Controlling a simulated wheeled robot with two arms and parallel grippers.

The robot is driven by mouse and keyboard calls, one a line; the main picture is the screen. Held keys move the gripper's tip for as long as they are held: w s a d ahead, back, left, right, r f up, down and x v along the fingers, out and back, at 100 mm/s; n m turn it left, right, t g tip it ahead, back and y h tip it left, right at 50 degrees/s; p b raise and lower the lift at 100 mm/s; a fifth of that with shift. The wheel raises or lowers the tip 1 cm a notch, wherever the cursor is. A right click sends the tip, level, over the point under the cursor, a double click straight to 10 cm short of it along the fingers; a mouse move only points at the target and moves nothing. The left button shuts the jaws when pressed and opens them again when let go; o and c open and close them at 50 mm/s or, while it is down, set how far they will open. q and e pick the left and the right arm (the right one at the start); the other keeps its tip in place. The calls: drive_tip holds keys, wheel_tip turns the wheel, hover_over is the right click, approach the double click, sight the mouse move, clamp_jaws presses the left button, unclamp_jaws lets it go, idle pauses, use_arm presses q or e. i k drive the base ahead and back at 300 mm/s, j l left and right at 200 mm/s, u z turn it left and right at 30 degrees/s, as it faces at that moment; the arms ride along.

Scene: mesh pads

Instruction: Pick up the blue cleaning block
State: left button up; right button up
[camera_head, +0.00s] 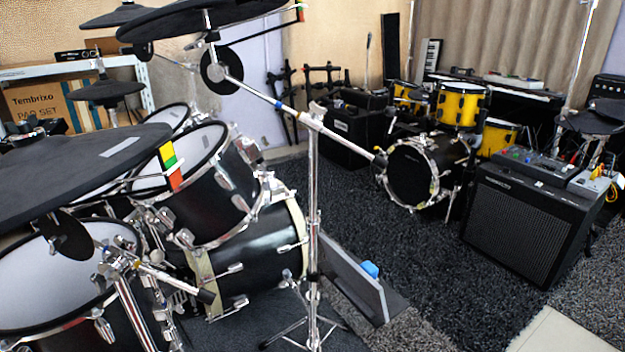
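A small blue block (369,269) shows at the lower centre of the head view, just right of the chrome cymbal stand. It appears to rest at the upper edge of a grey slanted panel (352,284) low on the floor; whether it sits on the panel or behind it I cannot tell. Its lower part is hidden by the panel. Neither of my grippers shows in this view.
A black drum kit (268,243) with cymbals fills the left. The chrome stand (313,200) rises close to the panel. A black amplifier (518,228) stands at the right, a yellow drum kit (460,104) behind. Dark carpet (425,265) between them is clear.

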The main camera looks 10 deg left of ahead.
sight(370, 268)
drive_tip(key=i+l+u, duration=0.1)
drive_tip(key=l+u, duration=0.7)
drive_tip(key=l, duration=0.25)
